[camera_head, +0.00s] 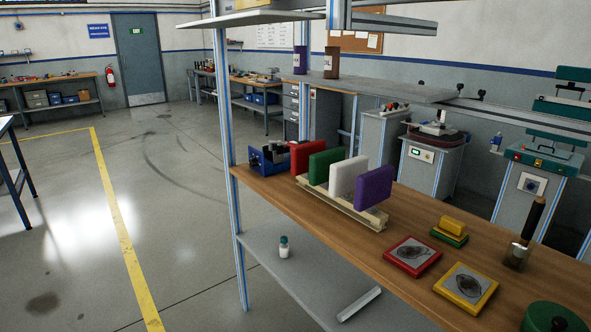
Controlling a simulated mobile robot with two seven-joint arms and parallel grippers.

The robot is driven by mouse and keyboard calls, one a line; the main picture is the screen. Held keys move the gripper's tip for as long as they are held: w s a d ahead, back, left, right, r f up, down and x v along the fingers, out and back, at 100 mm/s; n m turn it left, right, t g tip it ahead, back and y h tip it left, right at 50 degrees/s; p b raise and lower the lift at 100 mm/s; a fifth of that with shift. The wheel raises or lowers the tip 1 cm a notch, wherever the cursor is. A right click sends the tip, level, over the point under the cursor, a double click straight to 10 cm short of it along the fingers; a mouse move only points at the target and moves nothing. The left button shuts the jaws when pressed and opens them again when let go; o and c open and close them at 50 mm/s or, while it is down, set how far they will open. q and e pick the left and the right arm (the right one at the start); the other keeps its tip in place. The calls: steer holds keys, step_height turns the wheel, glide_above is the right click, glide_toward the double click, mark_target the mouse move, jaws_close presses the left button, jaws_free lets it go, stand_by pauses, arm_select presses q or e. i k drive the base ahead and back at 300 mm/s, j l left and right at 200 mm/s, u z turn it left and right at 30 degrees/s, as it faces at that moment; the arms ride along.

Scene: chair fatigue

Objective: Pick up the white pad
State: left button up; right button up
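The white pad (347,178) stands upright in a light wooden rack (340,207) on the wooden bench. It is between the green pad (324,167) and the purple pad (374,187). A red pad (307,156) stands at the rack's far left end. The pads overlap in this view, so part of the white pad's face is hidden. Neither of my grippers shows in the head view.
A blue vise (268,160) sits behind the rack. Red-framed (412,255) and yellow-framed (466,287) plates lie on the bench to the right, near a yellow block (453,225). A metal shelf (372,86) hangs above the bench; an upright post (231,170) stands left.

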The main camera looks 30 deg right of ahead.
mark_target(344, 175)
steer(key=z, duration=0.8)
steer(key=i+j+z, duration=0.2)
steer(key=z, duration=0.25)
steer(key=i+j+z, duration=0.15)
steer(key=j+z, duration=0.15)
steer(key=z, duration=0.15)
steer(key=i+j+z, duration=0.2)
steer(key=j, duration=0.15)
steer(key=j+z, duration=0.2)
steer(key=j, duration=0.15)
steer(key=i+j+z, duration=0.1)
steer(key=j, duration=0.4)
steer(key=i+j+z, duration=0.1)
steer(key=j, duration=0.45)
steer(key=i+j+z, duration=0.1)
steer(key=j, duration=0.4)
